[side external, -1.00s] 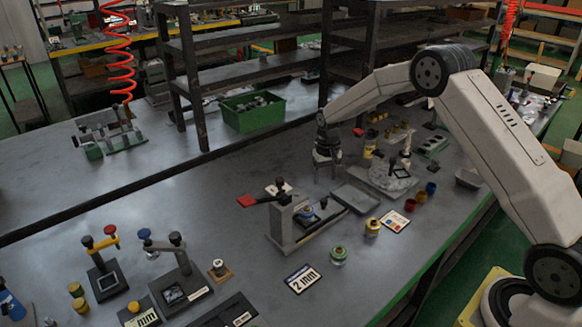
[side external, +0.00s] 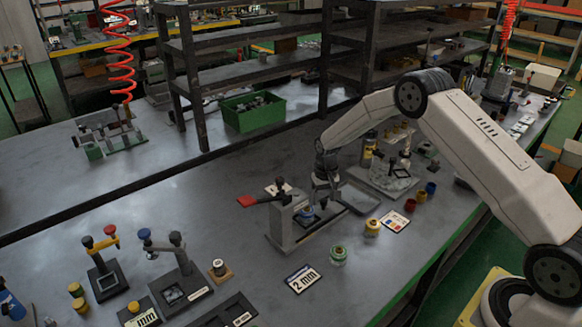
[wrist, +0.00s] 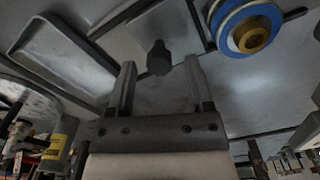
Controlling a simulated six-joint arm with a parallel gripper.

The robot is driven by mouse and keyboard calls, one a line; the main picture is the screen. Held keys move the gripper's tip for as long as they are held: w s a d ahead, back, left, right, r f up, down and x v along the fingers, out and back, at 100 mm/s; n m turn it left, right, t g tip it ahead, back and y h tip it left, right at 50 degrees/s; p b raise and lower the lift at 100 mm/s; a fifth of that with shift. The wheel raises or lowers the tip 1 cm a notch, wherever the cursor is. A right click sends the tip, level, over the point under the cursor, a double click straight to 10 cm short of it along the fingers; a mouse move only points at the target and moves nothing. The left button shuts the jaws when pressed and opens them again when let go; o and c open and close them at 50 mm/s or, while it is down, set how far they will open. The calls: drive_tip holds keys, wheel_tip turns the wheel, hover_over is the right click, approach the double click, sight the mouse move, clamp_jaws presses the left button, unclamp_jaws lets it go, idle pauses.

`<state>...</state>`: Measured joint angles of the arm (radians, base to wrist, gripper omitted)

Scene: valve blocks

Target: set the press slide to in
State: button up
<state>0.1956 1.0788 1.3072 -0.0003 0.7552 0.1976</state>
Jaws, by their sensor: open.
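The press (side external: 284,226) is a grey upright block on a base, with a red-tipped lever (side external: 248,201). A blue ringed part (side external: 307,211) sits at the press's right side. My gripper (side external: 324,204) is just right of the press, low over its base. In the wrist view my gripper (wrist: 158,75) is open, with a dark knob (wrist: 159,58) showing between the fingers, apparently untouched. This knob appears to be on the press slide. The blue ring with a brass centre (wrist: 245,28) is right of the fingers. My gripper hides much of the slide in the side view.
A grey tray (side external: 357,200) lies right of my gripper. Toggle stands (side external: 178,280) are at front left.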

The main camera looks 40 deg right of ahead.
clamp_jaws()
idle(1.4)
